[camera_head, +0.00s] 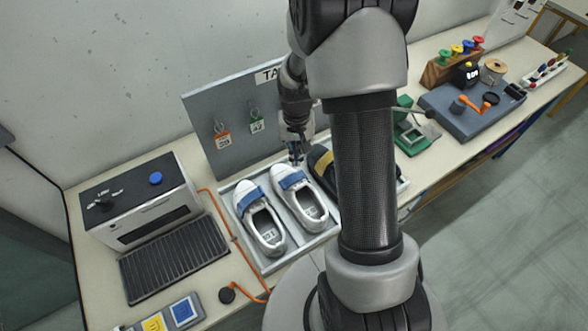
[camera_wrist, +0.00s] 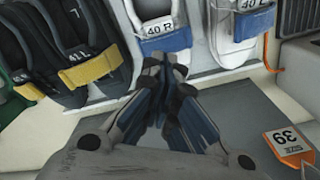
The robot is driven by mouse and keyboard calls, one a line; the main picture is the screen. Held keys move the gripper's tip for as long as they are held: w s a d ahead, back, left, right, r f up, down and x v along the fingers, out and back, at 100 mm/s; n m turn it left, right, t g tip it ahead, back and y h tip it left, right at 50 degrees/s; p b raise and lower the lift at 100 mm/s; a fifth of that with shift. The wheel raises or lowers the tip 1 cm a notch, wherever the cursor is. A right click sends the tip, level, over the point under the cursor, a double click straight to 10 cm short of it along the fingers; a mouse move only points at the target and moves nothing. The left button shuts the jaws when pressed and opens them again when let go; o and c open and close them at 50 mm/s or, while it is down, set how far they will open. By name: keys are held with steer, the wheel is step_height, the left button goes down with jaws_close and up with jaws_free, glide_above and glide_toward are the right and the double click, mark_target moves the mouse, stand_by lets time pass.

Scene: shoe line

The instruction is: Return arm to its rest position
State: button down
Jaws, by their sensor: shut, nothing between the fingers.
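My gripper (camera_head: 296,152) hangs at the end of my arm above the back edge of the shoe tray, in front of the grey tag board. In the wrist view my gripper (camera_wrist: 165,66) has its fingertips together with nothing between them. Two white shoes with blue straps, the left white shoe (camera_head: 262,222) and the right white shoe (camera_head: 302,200), lie in the tray just below and in front of it. A dark shoe with a yellow strap (camera_head: 322,162) is to the right, partly hidden by my arm; the wrist view shows a yellow-strapped dark shoe (camera_wrist: 92,66) at the left.
The grey board (camera_head: 212,108) with hanging tags stands behind the tray (camera_head: 272,266). A black-and-white box (camera_head: 140,200) with a blue button and a dark ribbed mat (camera_head: 174,260) are at left. A grey tool station (camera_head: 468,108) and spools are at right.

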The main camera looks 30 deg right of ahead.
steer(key=shift+r, duration=0.7)
steer(key=s+a+r+n+t+b, duration=0.1)
steer(key=s+a+r+b, duration=0.2)
steer(key=r, duration=0.2)
steer(key=s+a+r+n+t+b, duration=0.1)
steer(key=s+a+r+b, duration=0.1)
steer(key=a+r+b, duration=0.3)
steer(key=s+a+r+n+t+b, duration=0.1)
steer(key=s+a+b, duration=0.1)
steer(key=s, duration=0.5)
steer(key=s+a+r+n+t+b, duration=0.1)
steer(key=s+a+r+n, duration=0.1)
steer(key=s, duration=0.5)
steer(key=shift+s+a+n+t+b, duration=0.2)
steer(key=shift+s+n+t+b, duration=0.1)
steer(key=shift+s+b, duration=0.05)
